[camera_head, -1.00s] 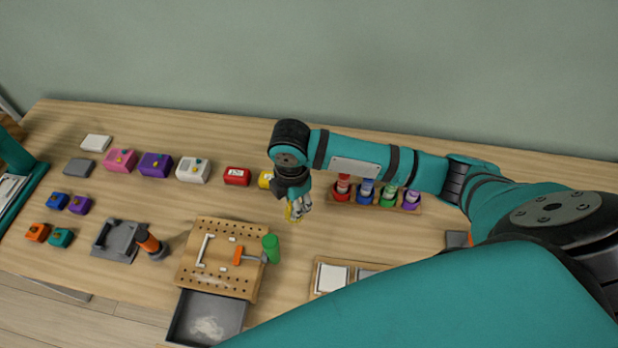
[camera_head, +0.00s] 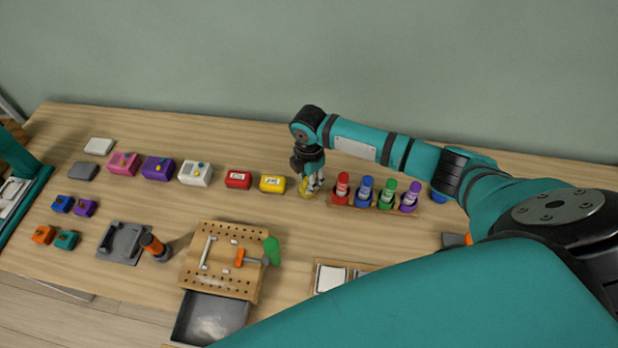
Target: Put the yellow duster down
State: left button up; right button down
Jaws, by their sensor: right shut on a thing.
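My right gripper (camera_head: 312,187) reaches down over the back half of the table, between the yellow box and the rack of bottles. It is shut on the yellow duster (camera_head: 306,193), of which only a small yellow part shows below and between the fingers. The duster is low, close to the table top; I cannot tell whether it touches the wood. My left gripper is not in view.
The yellow box (camera_head: 272,184) and red box (camera_head: 238,179) stand just left of the gripper. A wooden rack (camera_head: 372,210) of coloured bottles stands close on its right. A pegboard (camera_head: 221,262) with tools lies in front. Bare wood (camera_head: 310,228) lies between.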

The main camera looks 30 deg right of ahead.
jog(key=shift+f, duration=0.2)
jog(key=c, duration=1.1)
grip_release()
notch_tip(320, 180, up, 12)
jog(key=shift+r+b, duration=0.25)
jog(key=shift+b, duration=0.2)
jog(key=shift+s+f, duration=0.1)
